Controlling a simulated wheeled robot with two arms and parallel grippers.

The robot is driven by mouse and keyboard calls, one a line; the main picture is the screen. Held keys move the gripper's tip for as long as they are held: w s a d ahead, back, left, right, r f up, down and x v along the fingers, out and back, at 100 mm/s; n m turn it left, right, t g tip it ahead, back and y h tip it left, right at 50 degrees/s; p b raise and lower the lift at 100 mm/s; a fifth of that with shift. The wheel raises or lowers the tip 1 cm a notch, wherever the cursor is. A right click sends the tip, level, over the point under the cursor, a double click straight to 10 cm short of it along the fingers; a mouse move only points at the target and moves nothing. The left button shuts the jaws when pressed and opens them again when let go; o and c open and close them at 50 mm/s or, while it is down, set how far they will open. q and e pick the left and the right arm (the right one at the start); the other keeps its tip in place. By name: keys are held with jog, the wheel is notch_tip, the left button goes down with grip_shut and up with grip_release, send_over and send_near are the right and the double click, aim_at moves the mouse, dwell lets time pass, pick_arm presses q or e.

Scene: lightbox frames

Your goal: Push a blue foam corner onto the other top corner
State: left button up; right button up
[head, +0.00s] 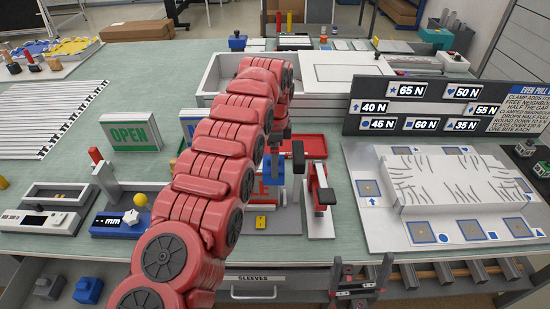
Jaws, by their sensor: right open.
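A blue block-like piece (87,290), which looks like a foam corner, lies on the shelf below the table at bottom left, beside a grey one (48,287). A white rectangular frame or box (345,72) lies at the back centre of the table; my red left arm covers its left part. My right gripper (361,270) is open at the front edge, low in the picture, and looks empty. My left gripper is hidden behind its arm.
A white board with a raised cracked panel (455,182) lies at right, before a dark sign of force labels (437,108). Red-and-grey clamps (320,190) stand at centre. A blue gauge (125,215) and an OPEN sign (130,134) are at left. A SLEEVES drawer (252,292) is below.

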pick_arm(q)
jog(key=shift+r, duration=0.2)
jog(key=shift+r, duration=0.5)
notch_tip(320, 180, up, 16)
jog(key=p, duration=1.5)
